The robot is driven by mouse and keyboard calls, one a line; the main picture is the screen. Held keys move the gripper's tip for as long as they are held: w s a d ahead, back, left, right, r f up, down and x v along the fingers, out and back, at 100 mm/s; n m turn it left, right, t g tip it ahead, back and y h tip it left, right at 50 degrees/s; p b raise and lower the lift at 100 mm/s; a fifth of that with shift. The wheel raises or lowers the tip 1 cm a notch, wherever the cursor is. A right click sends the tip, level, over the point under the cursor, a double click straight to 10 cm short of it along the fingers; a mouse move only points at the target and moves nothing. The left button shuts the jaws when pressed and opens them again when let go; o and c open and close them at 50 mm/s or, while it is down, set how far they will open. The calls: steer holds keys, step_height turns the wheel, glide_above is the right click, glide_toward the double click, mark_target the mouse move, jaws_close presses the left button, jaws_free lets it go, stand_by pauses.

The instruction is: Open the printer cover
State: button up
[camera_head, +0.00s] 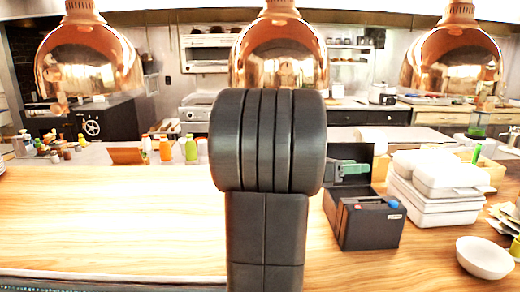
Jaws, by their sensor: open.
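The printer (372,224) is a black box on the wooden counter, right of centre, with a blue and a red spot on its front part. A dark flat panel (351,154) stands upright at its back and looks like its cover, raised; I cannot tell how far it is swung. A green piece (352,169) shows in front of this panel, over the printer's open-looking top. My own dark arm link fills the middle of the view, just left of the printer, and may hide its left edge. My gripper is not in view.
White lidded containers (432,207) are stacked close right of the printer. A white bowl (485,257) sits at the front right. Bottles (190,149) and jars line the back left. Copper lamps (90,62) hang above. The left counter (110,220) is clear.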

steer(key=shift+w+d, duration=0.1)
steer(key=shift+d, duration=0.4)
steer(key=shift+a, duration=0.15)
steer(key=s+a, duration=0.3)
steer(key=a, duration=1)
steer(key=w+d, duration=0.3)
steer(key=d, duration=1)
steer(key=w+r+n+p, duration=0.2)
steer(key=w+n+p, duration=0.4)
steer(key=p, duration=0.3)
steer(key=shift+w+r+g+y, duration=0.2)
steer(key=shift+r+g+y, duration=0.1)
steer(key=shift+r+y, duration=0.1)
